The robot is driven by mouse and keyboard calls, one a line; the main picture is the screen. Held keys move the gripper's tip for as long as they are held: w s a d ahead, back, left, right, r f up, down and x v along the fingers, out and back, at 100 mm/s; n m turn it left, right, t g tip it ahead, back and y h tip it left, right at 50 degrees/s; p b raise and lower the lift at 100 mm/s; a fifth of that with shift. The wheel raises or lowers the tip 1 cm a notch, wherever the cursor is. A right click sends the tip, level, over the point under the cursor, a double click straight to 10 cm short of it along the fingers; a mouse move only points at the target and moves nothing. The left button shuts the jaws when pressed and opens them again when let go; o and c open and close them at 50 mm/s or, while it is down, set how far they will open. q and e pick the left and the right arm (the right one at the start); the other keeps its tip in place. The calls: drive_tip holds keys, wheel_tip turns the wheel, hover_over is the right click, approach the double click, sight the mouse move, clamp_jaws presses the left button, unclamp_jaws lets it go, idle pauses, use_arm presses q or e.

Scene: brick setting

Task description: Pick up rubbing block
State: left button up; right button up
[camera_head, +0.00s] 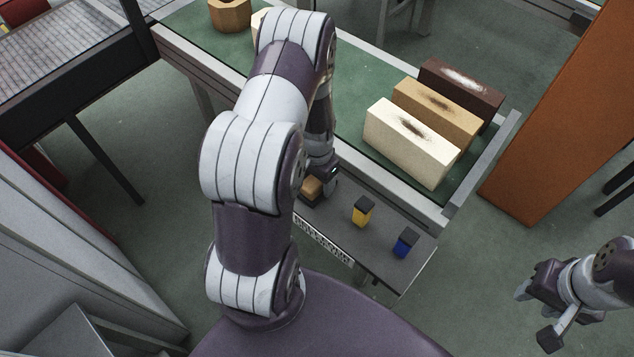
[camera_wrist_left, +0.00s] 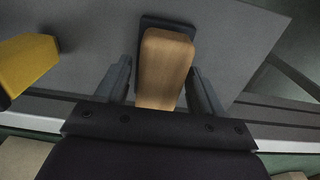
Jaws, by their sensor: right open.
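A light-brown wooden rubbing block (camera_wrist_left: 165,70) with a dark backing lies on the grey shelf. In the head view the same block (camera_head: 312,188) is partly hidden by my left arm and gripper. My left gripper (camera_wrist_left: 159,66) is open, with one finger on each side of the block; narrow gaps show beside it. A yellow block (camera_head: 362,212) with a dark part stands to the right on the shelf; it also shows in the left wrist view (camera_wrist_left: 30,62). A blue block (camera_head: 404,243) stands further right. My right gripper (camera_head: 534,316) is open and empty, over the floor at the lower right.
The grey shelf (camera_head: 336,217) has a lettered label on its front edge. Behind it, a green table (camera_head: 372,88) holds cream (camera_head: 410,145), tan (camera_head: 436,112) and dark brown (camera_head: 462,85) bricks with scuffed tops. A wooden hexagonal piece (camera_head: 230,15) sits far left. An orange panel (camera_head: 550,110) stands right.

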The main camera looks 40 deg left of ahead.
use_arm(q)
drive_tip(key=c, duration=0.9)
wheel_tip(320, 180, up, 10)
